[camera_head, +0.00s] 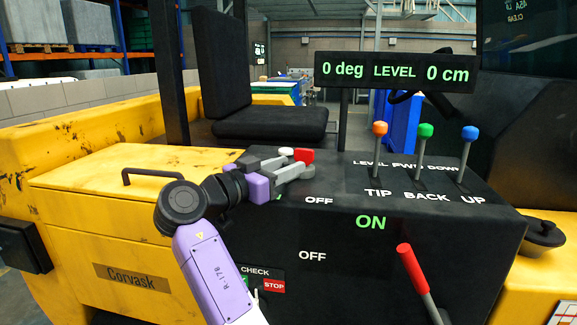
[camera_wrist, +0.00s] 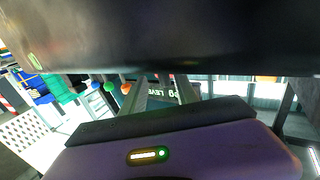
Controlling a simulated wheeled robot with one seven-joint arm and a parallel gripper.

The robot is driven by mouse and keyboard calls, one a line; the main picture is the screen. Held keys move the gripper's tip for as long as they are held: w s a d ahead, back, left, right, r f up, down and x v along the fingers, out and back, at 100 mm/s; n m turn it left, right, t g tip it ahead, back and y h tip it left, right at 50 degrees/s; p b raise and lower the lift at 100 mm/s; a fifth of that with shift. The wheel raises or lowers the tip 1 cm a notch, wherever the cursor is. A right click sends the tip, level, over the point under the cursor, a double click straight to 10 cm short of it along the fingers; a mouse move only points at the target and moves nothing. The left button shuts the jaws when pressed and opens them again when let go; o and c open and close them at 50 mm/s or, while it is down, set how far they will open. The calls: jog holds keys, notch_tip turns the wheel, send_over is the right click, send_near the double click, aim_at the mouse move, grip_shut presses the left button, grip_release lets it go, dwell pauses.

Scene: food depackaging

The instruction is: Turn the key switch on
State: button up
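My gripper (camera_head: 300,168) is over the left part of the black console top in the head view, pointing right. Its two grey fingers look apart. In the wrist view the gripper (camera_wrist: 163,88) shows a gap between the fingers, with the display behind it. A red knob (camera_head: 304,155) and a white knob (camera_head: 286,151) stand close by the fingertips; I cannot tell whether the fingers touch either. No key is clearly visible; the key switch may be hidden by the gripper. A white OFF label (camera_head: 318,201) is just below the gripper, with a green ON label (camera_head: 370,222) lower right.
Three levers with orange (camera_head: 380,128), green (camera_head: 426,130) and blue (camera_head: 470,133) knobs stand to the right, below a level display (camera_head: 397,72). A red-handled lever (camera_head: 412,268) is in front. A black seat (camera_head: 270,122) is behind. A CHECK/STOP panel (camera_head: 262,273) is on the console front.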

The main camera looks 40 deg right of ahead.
jog(key=a, duration=0.7)
jog(key=shift+s, duration=0.35)
